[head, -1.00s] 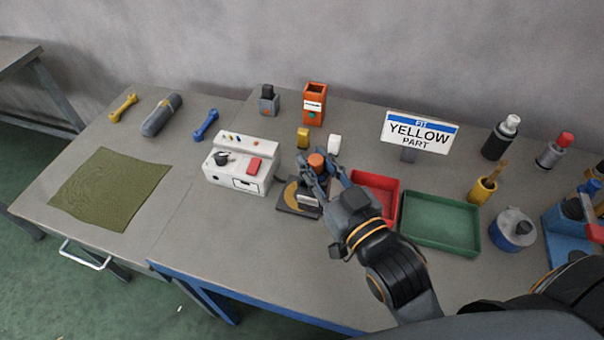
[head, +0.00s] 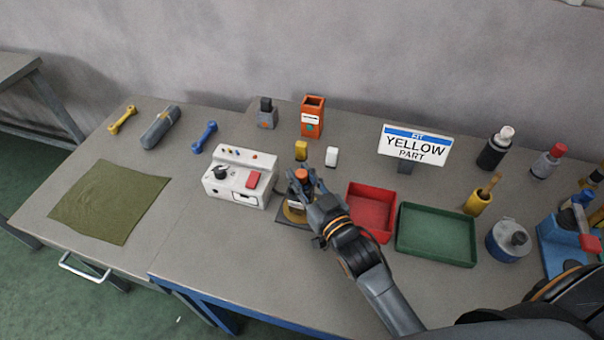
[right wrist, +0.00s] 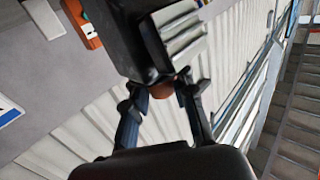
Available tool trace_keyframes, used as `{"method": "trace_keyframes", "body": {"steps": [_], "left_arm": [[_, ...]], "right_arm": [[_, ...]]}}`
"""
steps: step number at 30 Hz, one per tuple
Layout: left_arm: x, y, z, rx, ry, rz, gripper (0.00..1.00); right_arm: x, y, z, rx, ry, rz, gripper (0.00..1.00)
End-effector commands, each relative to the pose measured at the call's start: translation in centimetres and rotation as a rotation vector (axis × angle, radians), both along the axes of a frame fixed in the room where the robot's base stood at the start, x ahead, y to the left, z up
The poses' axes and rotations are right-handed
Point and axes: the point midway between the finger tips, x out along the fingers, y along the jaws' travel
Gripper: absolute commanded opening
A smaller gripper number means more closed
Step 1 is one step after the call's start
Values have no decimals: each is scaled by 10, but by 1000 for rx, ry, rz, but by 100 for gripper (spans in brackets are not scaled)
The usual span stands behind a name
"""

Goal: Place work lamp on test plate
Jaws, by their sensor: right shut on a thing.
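The work lamp, a dark block with a pale ribbed face (right wrist: 180,38) and an orange-red knob (head: 302,174), is in my right gripper (head: 308,187). In the right wrist view the gripper's two fingers (right wrist: 163,92) are shut on it at the knob. The test plate (head: 284,219), a dark plate with a tan-yellow round mark, lies under the lamp in the head view, partly hidden by lamp and gripper. I cannot tell whether the lamp touches it. My left gripper is not in view.
A white control box (head: 235,190) stands close left of the plate. A red tray (head: 389,190) and a green tray (head: 437,258) lie to the right. Yellow (head: 301,150) and white (head: 331,157) blocks stand behind. An olive mat (head: 108,200) lies far left.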

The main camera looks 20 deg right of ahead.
Motion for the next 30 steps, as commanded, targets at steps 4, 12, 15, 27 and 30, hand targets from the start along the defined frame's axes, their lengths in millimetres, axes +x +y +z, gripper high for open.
{"method": "trace_keyframes", "body": {"steps": [4, 12, 15, 27, 30], "left_arm": [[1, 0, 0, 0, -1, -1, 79], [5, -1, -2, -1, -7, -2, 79], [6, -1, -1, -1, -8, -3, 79], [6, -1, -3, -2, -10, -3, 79], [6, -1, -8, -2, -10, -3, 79]], "right_arm": [[0, 0, 1, 1, -5, 0, 0], [0, 0, -3, 1, -1, 0, 41], [0, 0, -3, 1, -1, 0, 48], [-12, -2, -2, 1, 2, 0, 48], [-30, -6, -3, 0, 3, 0, 48]]}}
